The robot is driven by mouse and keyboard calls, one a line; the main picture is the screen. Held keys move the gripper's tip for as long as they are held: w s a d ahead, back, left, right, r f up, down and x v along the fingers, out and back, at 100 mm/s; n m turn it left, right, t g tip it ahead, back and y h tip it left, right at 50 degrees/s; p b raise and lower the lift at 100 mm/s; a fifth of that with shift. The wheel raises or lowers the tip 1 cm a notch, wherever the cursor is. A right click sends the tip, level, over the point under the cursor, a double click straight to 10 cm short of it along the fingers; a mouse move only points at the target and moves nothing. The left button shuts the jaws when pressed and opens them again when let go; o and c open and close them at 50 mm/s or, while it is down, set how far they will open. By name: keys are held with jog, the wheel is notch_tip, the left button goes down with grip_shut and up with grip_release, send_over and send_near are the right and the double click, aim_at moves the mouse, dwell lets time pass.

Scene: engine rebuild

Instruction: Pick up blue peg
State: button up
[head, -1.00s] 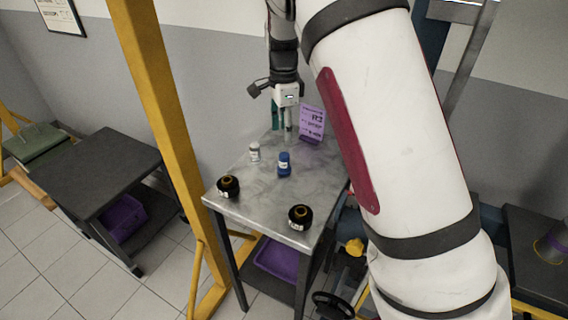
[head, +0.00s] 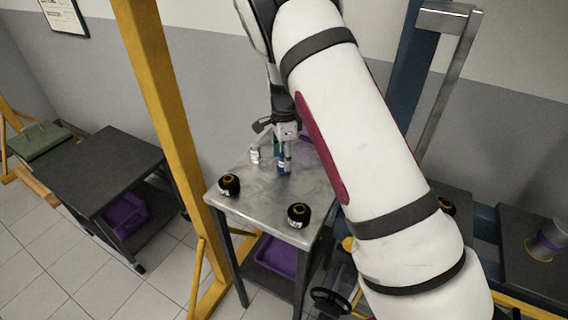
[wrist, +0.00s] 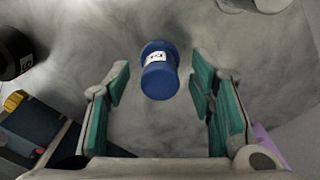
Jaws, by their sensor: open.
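The blue peg (wrist: 159,72) is a short blue cylinder with a white label, standing on the metal table (head: 262,205). In the head view the blue peg (head: 284,167) is partly hidden by my gripper (head: 283,150), which is over or just behind it. In the wrist view my gripper (wrist: 160,100) is open, with its green-padded fingers spread to the left and right. The peg shows between the fingers, toward their tips. I cannot tell how far the tips are above the tabletop. Nothing is held.
A white peg (head: 255,155) stands left of the blue peg. Two black parts with orange-brown tops, one left (head: 229,185) and one right (head: 298,215), stand near the table's front edge. A purple sign (head: 306,137) is behind, mostly hidden by my arm. The table's front middle is clear.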

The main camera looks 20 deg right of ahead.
grip_shut()
jog(key=shift+r, duration=0.1)
